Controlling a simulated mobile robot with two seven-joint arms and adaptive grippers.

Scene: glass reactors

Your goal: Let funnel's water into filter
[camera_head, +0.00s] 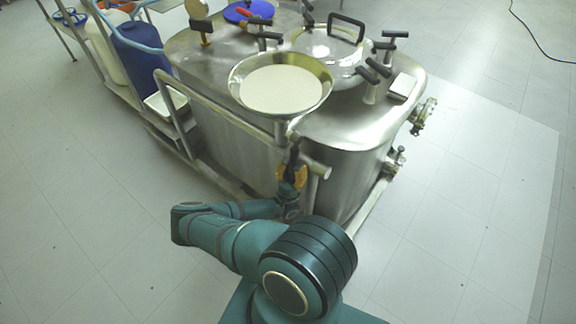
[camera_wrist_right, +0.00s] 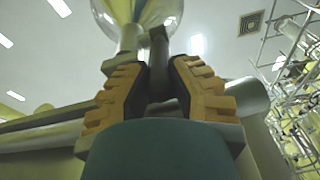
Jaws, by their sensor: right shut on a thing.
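The steel funnel (camera_head: 243,100) stands above the front edge of the big steel filter tank (camera_head: 230,140), with pale, whitish contents (camera_head: 281,90) filling much of its bowl. Its stem goes down in front of the tank. My right gripper (camera_head: 291,172) is below the bowl at the stem. In the right wrist view its orange-padded fingers (camera_wrist_right: 160,85) are shut on a grey valve handle (camera_wrist_right: 158,50), with the pale stem (camera_wrist_right: 130,38) beside it. The stem's outlet and any flow are hidden. My left gripper is not in view.
The tank lid carries a glass dome (camera_head: 325,47) and several black-handled clamps. A steel rail (camera_head: 210,115) runs along the tank's front. A blue drum (camera_head: 137,52) and a white tray (camera_head: 165,103) are at left. The floor at right is clear.

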